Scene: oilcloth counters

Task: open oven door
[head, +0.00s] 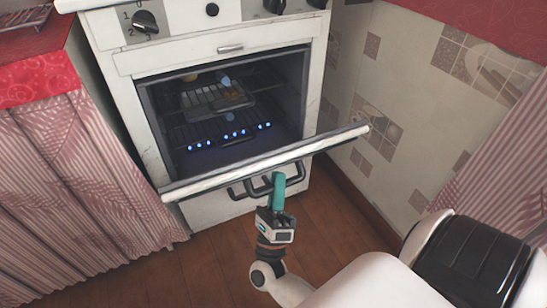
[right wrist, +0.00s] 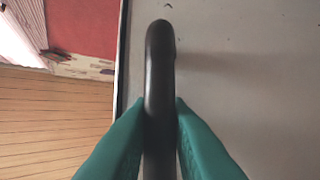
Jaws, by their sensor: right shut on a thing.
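The white oven (head: 215,45) stands between two curtained counters in the head view. Its door (head: 265,160) is hinged down and well open, seen nearly along its top edge, so the cavity shows. My right gripper (head: 278,180) is at the outer side of the door, shut on the dark door handle (head: 295,176). In the right wrist view, the green fingers (right wrist: 160,125) press on both sides of the dark handle bar (right wrist: 160,60), with the pale door face (right wrist: 240,80) behind it. My left gripper is not in view.
Inside the oven are racks with a tray (head: 215,98) and a row of small blue lights (head: 228,135). A tiled wall (head: 390,110) stands close on the right. Striped curtains (head: 70,170) hang on the left. The wooden floor (head: 215,265) in front is clear.

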